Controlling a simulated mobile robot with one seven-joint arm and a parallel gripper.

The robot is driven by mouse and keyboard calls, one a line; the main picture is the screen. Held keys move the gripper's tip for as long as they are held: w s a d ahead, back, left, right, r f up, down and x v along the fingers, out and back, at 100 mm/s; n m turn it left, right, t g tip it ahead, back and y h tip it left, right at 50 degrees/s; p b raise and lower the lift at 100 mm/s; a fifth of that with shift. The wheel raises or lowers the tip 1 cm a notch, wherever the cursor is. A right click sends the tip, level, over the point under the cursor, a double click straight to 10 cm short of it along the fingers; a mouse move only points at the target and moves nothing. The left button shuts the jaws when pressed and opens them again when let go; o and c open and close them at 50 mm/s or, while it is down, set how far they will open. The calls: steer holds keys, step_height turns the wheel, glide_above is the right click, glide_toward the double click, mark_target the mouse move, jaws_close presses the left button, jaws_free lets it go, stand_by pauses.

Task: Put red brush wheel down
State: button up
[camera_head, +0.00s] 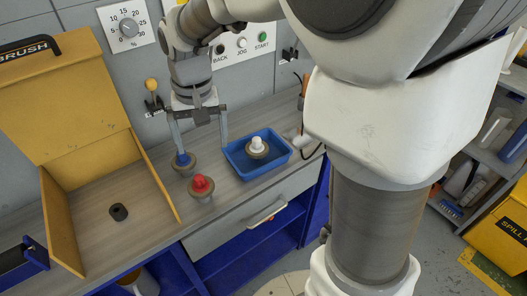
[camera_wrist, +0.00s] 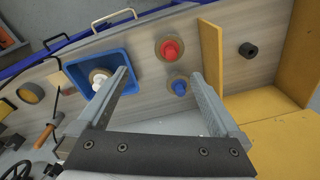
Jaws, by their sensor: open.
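The red brush wheel (camera_head: 201,184) stands upright on the grey worktop near its front edge, red hub up on a brown round base. In the wrist view the red brush wheel (camera_wrist: 170,48) shows just beyond the fingertips, roughly midway between them. My gripper (camera_head: 201,147) is open and empty, with its fingers pointing down above the worktop, behind the red wheel. A blue-hubbed wheel (camera_head: 182,160) stands just behind the red one, close to my left finger.
A blue tray (camera_head: 236,163) to the right holds a white-hubbed wheel (camera_head: 257,145). A yellow open box (camera_head: 156,180) at left has a small black cylinder (camera_head: 118,212) in it. A control panel (camera_head: 232,49) is on the wall behind. A drawer handle (camera_head: 267,212) juts out in front.

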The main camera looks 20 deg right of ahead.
steer(key=s+d+r+t, duration=0.2)
steer(key=s+d+r, duration=0.1)
steer(key=s, duration=0.5)
steer(key=s+d+r+n+t, duration=0.1)
steer(key=s+d+r+t, duration=0.1)
steer(key=s+d+r, duration=0.2)
steer(key=s+d, duration=0.2)
steer(key=s, duration=0.2)
steer(key=shift+d+t, duration=0.3)
